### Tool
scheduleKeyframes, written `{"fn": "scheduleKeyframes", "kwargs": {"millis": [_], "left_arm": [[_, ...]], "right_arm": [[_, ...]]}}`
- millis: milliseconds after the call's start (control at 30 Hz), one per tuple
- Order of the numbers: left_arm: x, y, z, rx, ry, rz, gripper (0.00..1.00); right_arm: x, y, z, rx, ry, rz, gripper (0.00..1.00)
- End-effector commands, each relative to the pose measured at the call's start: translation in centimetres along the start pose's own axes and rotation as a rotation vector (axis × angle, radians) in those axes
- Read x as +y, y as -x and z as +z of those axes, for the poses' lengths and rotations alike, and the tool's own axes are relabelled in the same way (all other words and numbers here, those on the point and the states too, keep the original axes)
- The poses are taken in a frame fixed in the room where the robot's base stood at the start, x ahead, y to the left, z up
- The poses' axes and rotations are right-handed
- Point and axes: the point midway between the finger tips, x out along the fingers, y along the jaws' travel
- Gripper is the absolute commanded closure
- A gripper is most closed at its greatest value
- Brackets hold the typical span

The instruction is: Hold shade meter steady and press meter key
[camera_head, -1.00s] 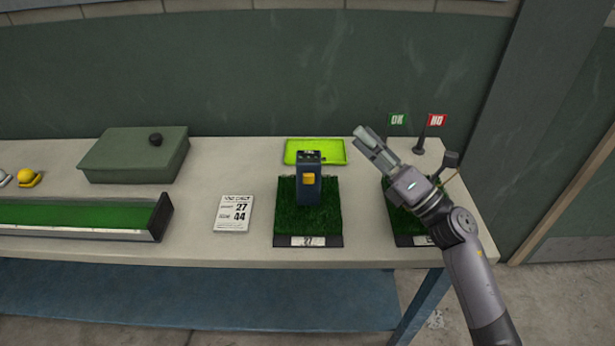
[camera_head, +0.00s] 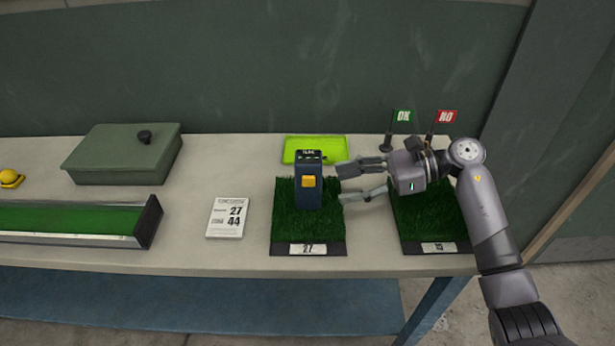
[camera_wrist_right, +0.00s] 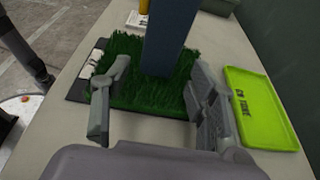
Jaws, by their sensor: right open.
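The shade meter (camera_head: 309,185) is a dark blue upright block with a yellow key (camera_head: 309,182) on its front. It stands on the turf sample marked 27 (camera_head: 284,222). My right gripper (camera_head: 350,183) is open just to the right of the meter, its fingers pointing left toward it. In the right wrist view the meter's body (camera_wrist_right: 165,38) rises ahead, between the lines of the two open fingers (camera_wrist_right: 155,105). The fingers appear apart from it. My left gripper is in neither view.
A turf sample marked 19 (camera_head: 438,222) lies under my right arm. OK (camera_head: 403,117) and NO (camera_head: 445,117) flags stand behind. A lime tray (camera_head: 300,148) is behind the meter. A card (camera_head: 228,218), a green case (camera_head: 120,160) and a long turf trough (camera_head: 70,220) lie left.

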Motion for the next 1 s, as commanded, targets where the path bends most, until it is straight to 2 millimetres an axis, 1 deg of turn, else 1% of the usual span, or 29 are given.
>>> {"fn": "scheduleKeyframes", "kwargs": {"millis": [33, 233, 267, 300, 500, 700, 967, 1000], "left_arm": [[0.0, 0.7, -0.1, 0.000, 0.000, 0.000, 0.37], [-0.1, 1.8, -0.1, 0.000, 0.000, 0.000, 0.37], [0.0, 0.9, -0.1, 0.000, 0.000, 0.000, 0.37], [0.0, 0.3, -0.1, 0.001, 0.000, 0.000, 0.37], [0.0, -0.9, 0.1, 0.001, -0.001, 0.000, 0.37], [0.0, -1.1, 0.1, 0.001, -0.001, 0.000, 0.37], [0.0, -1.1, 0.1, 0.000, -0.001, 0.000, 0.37], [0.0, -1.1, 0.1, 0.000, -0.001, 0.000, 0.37]], "right_arm": [[0.0, -0.8, 0.3, -0.003, -0.002, 0.002, 0.47], [0.1, -3.9, 0.4, -0.005, -0.003, 0.003, 0.47], [0.0, -4.3, -0.3, -0.001, 0.000, 0.001, 0.47], [0.0, -4.9, -0.5, 0.000, 0.001, 0.000, 0.47], [0.0, -6.9, -0.2, -0.001, 0.002, -0.001, 0.47], [0.0, -7.6, 0.0, -0.002, 0.000, -0.001, 0.47], [0.0, -7.6, 0.1, -0.002, -0.001, -0.001, 0.47], [0.0, -7.6, 0.1, -0.002, -0.001, -0.001, 0.49]]}}
